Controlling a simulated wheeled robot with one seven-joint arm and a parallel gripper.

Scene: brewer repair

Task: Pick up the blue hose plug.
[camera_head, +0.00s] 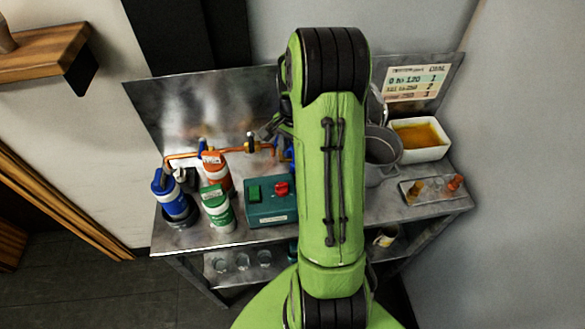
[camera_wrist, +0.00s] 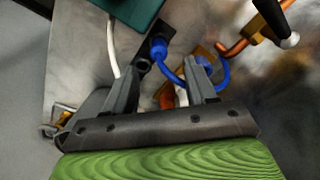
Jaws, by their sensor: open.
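In the wrist view the blue hose plug (camera_wrist: 158,46) sits at the end of a curved blue hose (camera_wrist: 222,76), beside a dark fitting. My gripper (camera_wrist: 161,68) is open, with one finger on each side of the plug in the picture. Nothing is held between the fingers. Whether the fingertips are level with the plug or above it, I cannot tell. In the head view my green arm hides most of this spot. Only a bit of blue (camera_head: 286,152) shows at the arm's left edge, and part of my gripper shows above it.
A teal box (camera_head: 270,203) with green and red buttons stands at the bench front. Blue (camera_head: 171,196), green (camera_head: 217,208) and red (camera_head: 215,172) canisters stand left. A copper pipe (camera_wrist: 236,48) runs close by. A metal pot (camera_head: 381,147) and white tray (camera_head: 441,152) stand right.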

